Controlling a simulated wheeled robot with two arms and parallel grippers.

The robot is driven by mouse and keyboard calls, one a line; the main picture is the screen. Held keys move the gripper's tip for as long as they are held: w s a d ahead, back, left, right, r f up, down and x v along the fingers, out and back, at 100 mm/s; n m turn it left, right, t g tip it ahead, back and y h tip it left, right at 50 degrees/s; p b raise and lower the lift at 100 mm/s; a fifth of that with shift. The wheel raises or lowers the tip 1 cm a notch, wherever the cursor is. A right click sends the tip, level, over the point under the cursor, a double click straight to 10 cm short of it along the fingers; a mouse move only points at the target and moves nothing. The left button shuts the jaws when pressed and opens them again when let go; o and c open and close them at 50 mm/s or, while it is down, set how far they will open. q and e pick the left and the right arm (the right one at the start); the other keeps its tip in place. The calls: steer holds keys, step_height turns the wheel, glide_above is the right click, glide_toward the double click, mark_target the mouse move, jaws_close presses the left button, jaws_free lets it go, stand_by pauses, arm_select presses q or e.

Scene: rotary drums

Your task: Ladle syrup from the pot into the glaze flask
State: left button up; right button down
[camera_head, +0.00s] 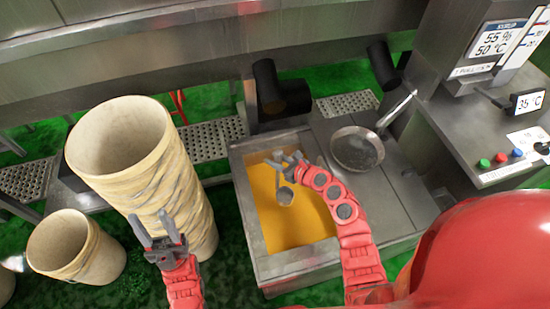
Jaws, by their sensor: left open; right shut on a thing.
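A square steel pot (243,200) holds yellow-orange syrup (305,223). My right gripper (286,162) is over the pot's far part, shut on a small ladle. The ladle's round bowl (285,195) hangs over the syrup; I cannot tell whether it touches the surface. My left gripper (150,228) is open and empty, in front of a tall stack of cream tubs, left of the pot. I cannot make out a glaze flask for certain in this view.
A round metal pan (357,150) with a handle lies on the steel top right of the pot. The tall tub stack (190,208) and a shorter tub (100,262) stand at left. A control panel (500,120) with a display and coloured buttons stands at right.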

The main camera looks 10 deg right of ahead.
mark_target(278, 184)
step_height(278, 184, down, 15)
steer(key=b, duration=1.4)
stand_by(0.5)
step_height(278, 184, up, 23)
steer(key=p, duration=1.8)
stand_by(0.3)
